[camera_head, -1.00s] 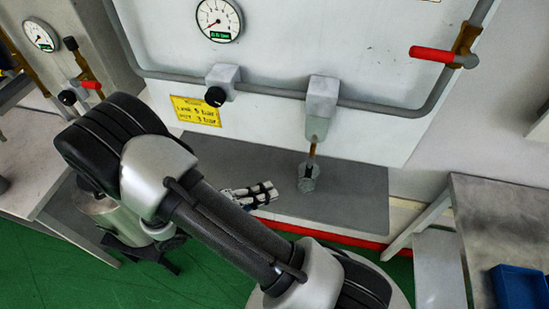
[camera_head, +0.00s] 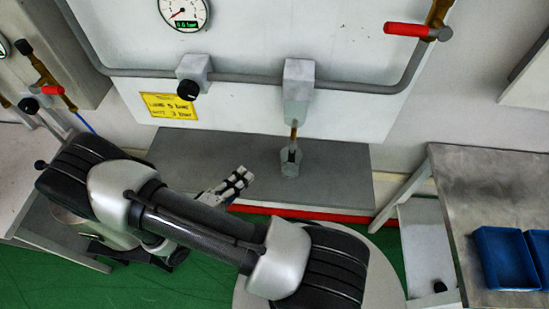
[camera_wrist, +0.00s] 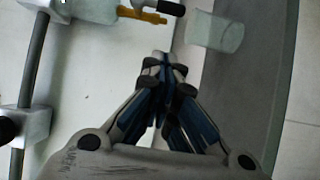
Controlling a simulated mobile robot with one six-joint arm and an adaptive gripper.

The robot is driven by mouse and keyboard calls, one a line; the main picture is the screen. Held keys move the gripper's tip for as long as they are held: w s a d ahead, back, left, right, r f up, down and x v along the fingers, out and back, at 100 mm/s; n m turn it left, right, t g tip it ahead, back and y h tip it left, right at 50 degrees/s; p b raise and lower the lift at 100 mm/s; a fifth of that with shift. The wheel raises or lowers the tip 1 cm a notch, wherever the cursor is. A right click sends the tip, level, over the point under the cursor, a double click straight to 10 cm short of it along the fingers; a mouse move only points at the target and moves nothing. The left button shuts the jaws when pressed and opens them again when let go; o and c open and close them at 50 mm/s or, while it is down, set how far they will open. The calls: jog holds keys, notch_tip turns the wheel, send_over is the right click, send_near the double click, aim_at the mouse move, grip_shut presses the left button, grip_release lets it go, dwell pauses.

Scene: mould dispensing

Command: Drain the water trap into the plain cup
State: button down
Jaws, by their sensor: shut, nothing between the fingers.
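The water trap (camera_head: 298,92) hangs from the grey pipe on the white panel. Its brass drain (camera_head: 294,132) points down, with a black handle low on it. A clear, unmarked cup (camera_head: 290,168) stands on the grey shelf (camera_head: 335,185) under the drain. The wrist view shows the drain (camera_wrist: 140,14), the black handle (camera_wrist: 172,6) and the cup (camera_wrist: 215,32) near the top. My gripper (camera_head: 246,173) is shut and empty, low over the shelf, left of the cup and apart from it. In the wrist view its fingertips (camera_wrist: 164,58) meet below the drain and cup.
A pressure gauge (camera_head: 183,12), a black knob (camera_head: 188,90), a yellow label (camera_head: 168,106) and a red valve handle (camera_head: 405,30) are on the panel. A grey table (camera_head: 480,170) with blue bins (camera_head: 505,258) stands right. Shelf space right of the cup is clear.

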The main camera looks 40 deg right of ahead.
aim_at(292, 153)
jog(key=s+d+b, duration=0.1)
jog(key=d, duration=1)
jog(key=shift+s, duration=0.25)
